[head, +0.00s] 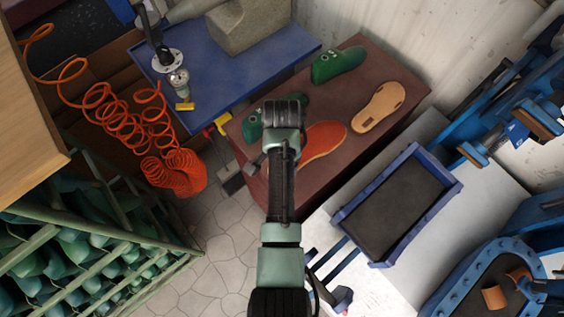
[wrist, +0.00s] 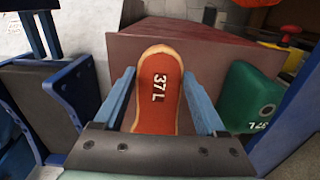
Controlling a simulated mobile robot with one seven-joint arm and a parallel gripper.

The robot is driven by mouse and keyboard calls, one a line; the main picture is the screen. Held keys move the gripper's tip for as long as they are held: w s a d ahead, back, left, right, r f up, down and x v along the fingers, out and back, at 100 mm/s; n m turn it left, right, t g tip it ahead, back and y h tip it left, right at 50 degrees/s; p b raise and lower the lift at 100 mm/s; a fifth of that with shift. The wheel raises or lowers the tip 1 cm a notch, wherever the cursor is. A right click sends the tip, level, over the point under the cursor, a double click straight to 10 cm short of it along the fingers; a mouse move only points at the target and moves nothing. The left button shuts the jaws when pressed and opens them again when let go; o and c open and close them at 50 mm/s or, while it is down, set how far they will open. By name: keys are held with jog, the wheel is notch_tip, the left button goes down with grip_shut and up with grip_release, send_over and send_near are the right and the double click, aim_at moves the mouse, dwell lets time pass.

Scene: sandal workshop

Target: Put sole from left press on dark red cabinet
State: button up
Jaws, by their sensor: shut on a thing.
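The sole (head: 324,140) is orange-red with a tan edge. In the wrist view the sole (wrist: 158,95), marked "37 L", sits between the two blue fingers of my gripper (wrist: 163,100). My gripper (head: 285,115) is shut on it over the near part of the dark red cabinet (head: 340,98). The cabinet top (wrist: 205,50) lies behind the sole in the wrist view. I cannot tell whether the sole touches it. The left press (head: 395,208) has a blue frame and a dark, empty pad. My gripper hides part of the sole in the head view.
A tan sole (head: 379,106) and a green last (head: 338,64) lie on the cabinet. Another green last (head: 253,126) is beside my gripper, also seen in the wrist view (wrist: 250,95). A blue table (head: 215,75) stands left, with orange coiled hose (head: 150,130). Bare cabinet shows between them.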

jog(key=shift+f+b, duration=2.6)
jog(key=shift+p, duration=0.3)
jog(key=shift+f, duration=0.35)
jog(key=o, duration=1.2)
notch_tip(320, 180, up, 13)
jog(key=shift+p, duration=0.65)
